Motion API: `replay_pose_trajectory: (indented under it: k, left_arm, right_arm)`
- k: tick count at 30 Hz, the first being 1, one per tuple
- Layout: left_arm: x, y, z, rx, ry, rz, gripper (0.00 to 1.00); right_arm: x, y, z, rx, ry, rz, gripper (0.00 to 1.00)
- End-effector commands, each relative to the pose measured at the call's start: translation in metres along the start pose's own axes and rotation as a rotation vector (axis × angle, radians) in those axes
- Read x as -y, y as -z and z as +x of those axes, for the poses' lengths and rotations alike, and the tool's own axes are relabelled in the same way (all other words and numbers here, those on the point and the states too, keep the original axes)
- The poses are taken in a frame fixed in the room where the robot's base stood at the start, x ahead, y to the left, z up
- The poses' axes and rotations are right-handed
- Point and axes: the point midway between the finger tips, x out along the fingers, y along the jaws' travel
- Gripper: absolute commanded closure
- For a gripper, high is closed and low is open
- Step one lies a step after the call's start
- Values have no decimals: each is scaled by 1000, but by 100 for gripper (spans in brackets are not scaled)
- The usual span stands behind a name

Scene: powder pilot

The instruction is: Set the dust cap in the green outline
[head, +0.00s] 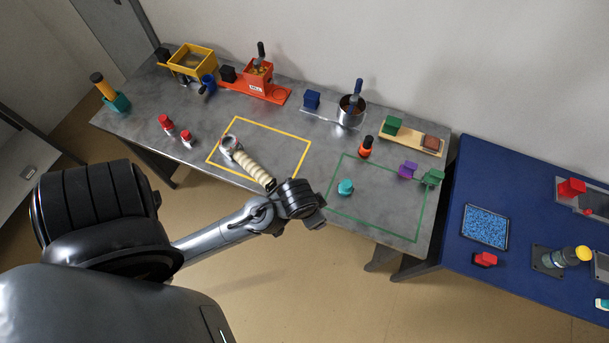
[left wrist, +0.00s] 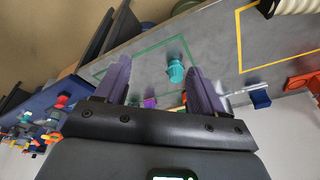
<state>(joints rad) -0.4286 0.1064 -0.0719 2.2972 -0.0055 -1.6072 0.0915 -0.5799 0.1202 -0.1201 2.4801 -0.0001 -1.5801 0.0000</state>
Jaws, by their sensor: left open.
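A small teal knobbed piece (head: 345,187), which may be the dust cap, stands just inside the left side of the green outline (head: 378,228) on the grey table. It also shows in the left wrist view (left wrist: 175,70), beyond the fingers and apart from them. I cannot tell for sure which piece is the dust cap. My left gripper (head: 316,221) is at the table's front edge, lower left of the teal piece. In the left wrist view its two purple-grey fingers (left wrist: 160,85) are spread with nothing between them. My right gripper is out of view.
A blue table (head: 475,190) adjoins at right. The outline's front middle is clear.

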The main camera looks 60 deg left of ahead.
Motion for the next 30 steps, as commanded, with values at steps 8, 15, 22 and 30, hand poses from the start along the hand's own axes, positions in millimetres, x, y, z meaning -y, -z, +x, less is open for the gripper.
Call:
replay_pose_trajectory:
  k: [8, 15, 22, 30]
  left_arm:
    - [-23, -31, -43, -54, -48, 128, 31]
    - [-24, -32, -45, -58, -50, 133, 31]
    - [-24, -29, -55, -57, -50, 132, 31]
    - [-21, -14, -110, -57, -50, 131, 31]
  right_arm:
    - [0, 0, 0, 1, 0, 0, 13]
    - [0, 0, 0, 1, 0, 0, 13]
    - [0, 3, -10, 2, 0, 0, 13]
    - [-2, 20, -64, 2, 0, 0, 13]
